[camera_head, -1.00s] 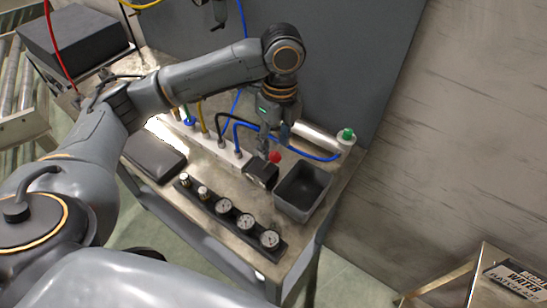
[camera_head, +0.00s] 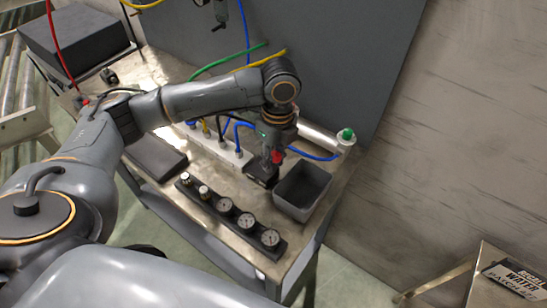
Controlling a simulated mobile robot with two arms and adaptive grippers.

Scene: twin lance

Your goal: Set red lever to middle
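The red lever (camera_head: 278,156) has a red knob and stands on a small black box (camera_head: 262,173) on the metal table (camera_head: 212,172). My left arm comes in from the left and reaches over the table. My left gripper (camera_head: 270,156) points down right at the lever, just left of the red knob. Its fingers are small and partly merge with the lever and box, so I cannot tell whether they are open or touch the knob. The lever's exact position is hard to read. My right gripper is not in view.
A dark open bin (camera_head: 303,190) stands right of the lever box. A strip of dials (camera_head: 232,214) lies at the table's front edge. Behind is a white socket strip (camera_head: 213,143) with coloured cables. A green-topped object (camera_head: 346,136) stands at the right corner. A black pad (camera_head: 156,155) lies left.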

